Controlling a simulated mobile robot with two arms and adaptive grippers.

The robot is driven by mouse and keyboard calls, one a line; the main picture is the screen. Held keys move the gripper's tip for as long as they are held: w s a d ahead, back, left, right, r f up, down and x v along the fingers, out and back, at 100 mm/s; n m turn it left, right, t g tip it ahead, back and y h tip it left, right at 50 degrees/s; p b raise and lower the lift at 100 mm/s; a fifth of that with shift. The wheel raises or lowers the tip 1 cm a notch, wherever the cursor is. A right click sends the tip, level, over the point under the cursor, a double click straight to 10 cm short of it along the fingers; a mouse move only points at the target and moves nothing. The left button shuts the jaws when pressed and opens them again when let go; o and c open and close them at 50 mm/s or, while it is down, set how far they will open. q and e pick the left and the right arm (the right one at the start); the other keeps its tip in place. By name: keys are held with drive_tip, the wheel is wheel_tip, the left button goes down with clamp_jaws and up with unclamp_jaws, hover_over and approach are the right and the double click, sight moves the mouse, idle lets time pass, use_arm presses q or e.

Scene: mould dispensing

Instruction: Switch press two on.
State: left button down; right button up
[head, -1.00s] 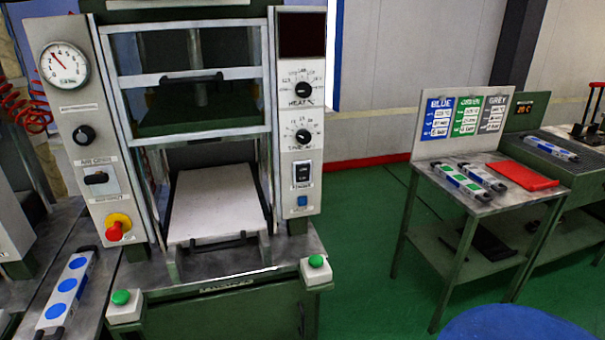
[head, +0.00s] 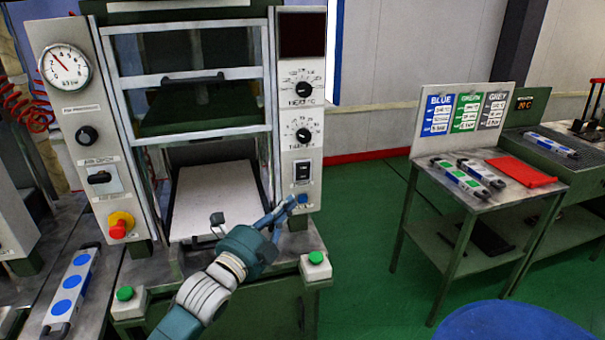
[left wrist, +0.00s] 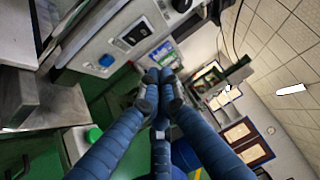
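A press (head: 210,120) stands in front of me, with a right control panel (head: 313,115). The panel carries a dark blank display (head: 302,34), two black dials, a black rocker switch (head: 303,171) and a blue button (head: 303,199) below it. The rocker also shows in the left wrist view (left wrist: 136,33), as does the blue button (left wrist: 106,60). My left gripper (head: 289,206) has its blue fingers together and empty, with tips close to the blue button in the head view; I cannot tell whether they touch. In the left wrist view its fingertips (left wrist: 160,84) appear apart from the panel. My right gripper is not in view.
Green push buttons (head: 316,258) (head: 125,294) sit at the press's front corners. A red emergency knob (head: 118,228) is on the left panel. A blue-dotted mould (head: 70,287) lies at left. A table (head: 470,204) with moulds and a red tray (head: 521,173) stands right, across open green floor.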

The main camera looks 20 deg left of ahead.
use_arm(q)
drive_tip(key=p, duration=0.2)
approach(303, 172)
drive_tip(key=w+d+r, duration=0.3)
drive_tip(key=d, duration=0.2)
drive_tip(key=w+a, duration=0.1)
drive_tip(key=w+a+p, duration=0.1)
drive_tip(key=w, duration=0.1)
drive_tip(key=shift+f, duration=0.1)
